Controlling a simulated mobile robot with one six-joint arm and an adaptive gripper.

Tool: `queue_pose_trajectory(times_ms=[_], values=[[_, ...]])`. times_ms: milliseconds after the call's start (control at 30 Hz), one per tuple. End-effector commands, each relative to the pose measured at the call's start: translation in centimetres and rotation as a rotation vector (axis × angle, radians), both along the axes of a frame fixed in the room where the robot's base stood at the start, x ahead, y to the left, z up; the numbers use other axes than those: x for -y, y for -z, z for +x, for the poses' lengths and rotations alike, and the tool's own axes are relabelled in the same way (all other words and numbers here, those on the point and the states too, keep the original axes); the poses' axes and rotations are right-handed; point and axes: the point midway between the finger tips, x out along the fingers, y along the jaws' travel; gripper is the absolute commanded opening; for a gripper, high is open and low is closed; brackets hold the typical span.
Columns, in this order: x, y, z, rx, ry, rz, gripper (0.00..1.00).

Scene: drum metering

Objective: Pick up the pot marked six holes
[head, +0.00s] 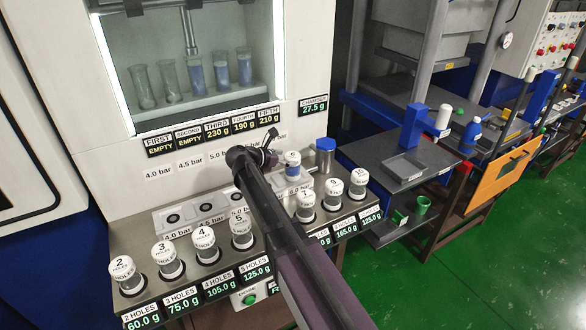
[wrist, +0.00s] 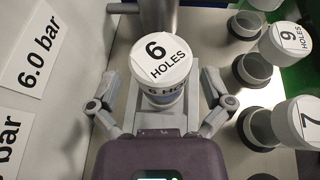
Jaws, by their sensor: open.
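The pot marked 6 holes (wrist: 163,66) has a white lid and stands upright between the fingers of my gripper (wrist: 163,92) in the wrist view. The fingers are open, one on each side of the pot, and I see no clear contact. In the head view the same pot (head: 292,168) shows some blue below its lid and stands to the right of my arm's dark end. My fingers are hard to make out there. The pot's lower part is partly hidden in the wrist view.
Pots marked 7 (head: 305,199) and 9 (head: 334,191) stand in the rack at right, and the pot marked 5 (head: 241,229) stands in the row at left. A blue-capped post (head: 325,152) is close behind the pot. A panel with pressure labels (wrist: 30,70) rises at left.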

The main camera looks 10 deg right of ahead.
Motion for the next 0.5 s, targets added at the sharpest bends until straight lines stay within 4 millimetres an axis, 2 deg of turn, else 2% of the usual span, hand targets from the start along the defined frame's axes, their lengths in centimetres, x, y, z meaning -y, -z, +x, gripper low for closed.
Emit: queue_pose_trajectory(times_ms=[200, 500], values=[[2.0, 1.0, 0.8, 0.000, 0.001, 0.000, 1.00], [2.4, 1.0, 1.0, 0.001, 0.000, 0.000, 1.00]])
